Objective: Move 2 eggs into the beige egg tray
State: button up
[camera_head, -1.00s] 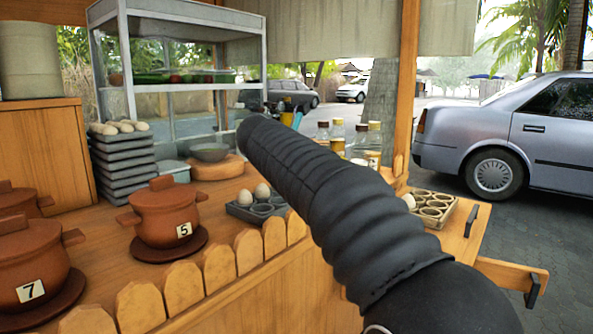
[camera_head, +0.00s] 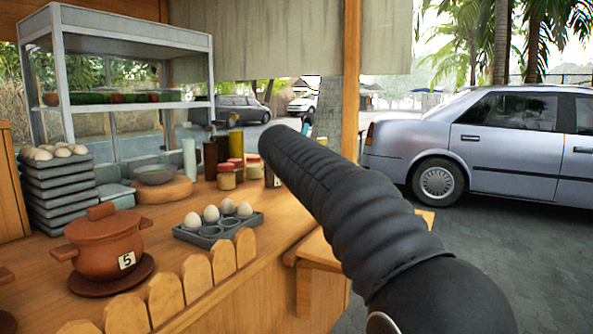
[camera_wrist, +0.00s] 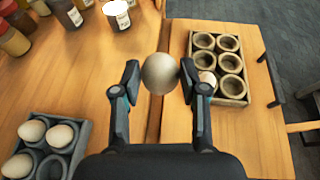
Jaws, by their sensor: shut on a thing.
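My gripper (camera_wrist: 160,76) is shut on a pale egg (camera_wrist: 160,71) in the wrist view, one finger on each side. The beige egg tray (camera_wrist: 245,101) is at the right of the wrist view. One egg (camera_wrist: 208,81) sits in its left column, in the cup nearest my gripper; its other cups look empty. My held egg shows left of this tray. The grey egg tray (camera_wrist: 80,146) is at lower left, with several eggs (camera_wrist: 60,136). This tray (camera_head: 218,243) also shows in the head view. My arm hides the gripper and the beige tray there.
Jars and bottles (camera_wrist: 20,38) stand at the back left of the counter. A clay pot (camera_head: 105,245), a stack of grey trays with eggs (camera_head: 60,188), a bowl (camera_head: 156,174) and a wooden picket edge (camera_head: 196,276) are around. A dark handle (camera_wrist: 271,78) lies beside the beige tray.

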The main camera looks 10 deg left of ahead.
jog(key=w+d+f, duration=0.2)
jog(key=d, duration=0.2)
jog(key=w+d+f, duration=0.3)
jog(key=d, duration=0.1)
jog(key=w+d+f, duration=0.2)
jog(key=w+d, duration=0.1)
jog(key=d, duration=0.1)
jog(key=shift+d+f, duration=0.3)
jog(key=shift+d, duration=0.05)
jog(key=shift+w, duration=0.1)
jog(key=shift+w+d, duration=0.15)
jog(key=shift+w, duration=0.3)
jog(key=shift+f+b, duration=1.8)
jog(key=shift+f, duration=1.05)
dwell(2.2)
jog(key=o, duration=0.9)
